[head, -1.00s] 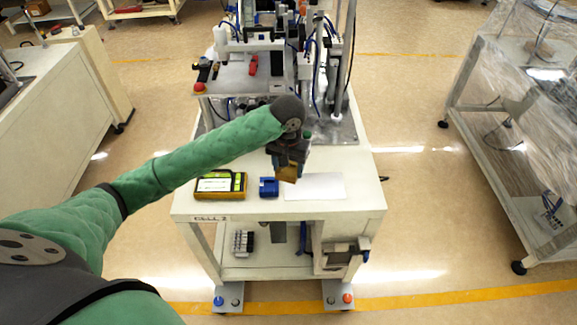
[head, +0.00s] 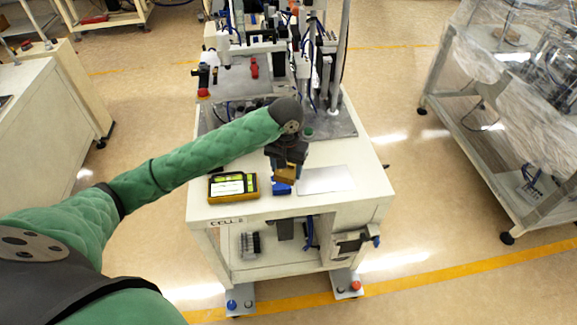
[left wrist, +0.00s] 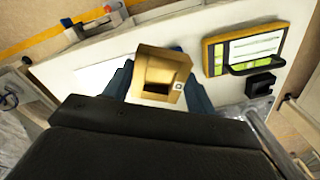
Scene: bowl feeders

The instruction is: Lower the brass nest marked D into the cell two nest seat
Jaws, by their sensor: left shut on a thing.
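My left gripper (head: 286,166) is shut on a brass nest (head: 285,175) and holds it above the white table marked cell 2 (head: 350,206). In the left wrist view the nest (left wrist: 151,77) is a brass block with a square hollow, between the fingers. A small pale mark (left wrist: 178,86) shows on its corner; its letter is too small to read. A black block (left wrist: 262,84) shows in the left wrist view; I cannot tell which thing is the seat. My right gripper is not in view.
A yellow-framed device (head: 233,187) lies left of the nest, and a white sheet (head: 325,179) lies right of it. Machinery with posts (head: 335,60) stands behind. A wrapped rack (head: 500,110) stands on the right, with open floor between.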

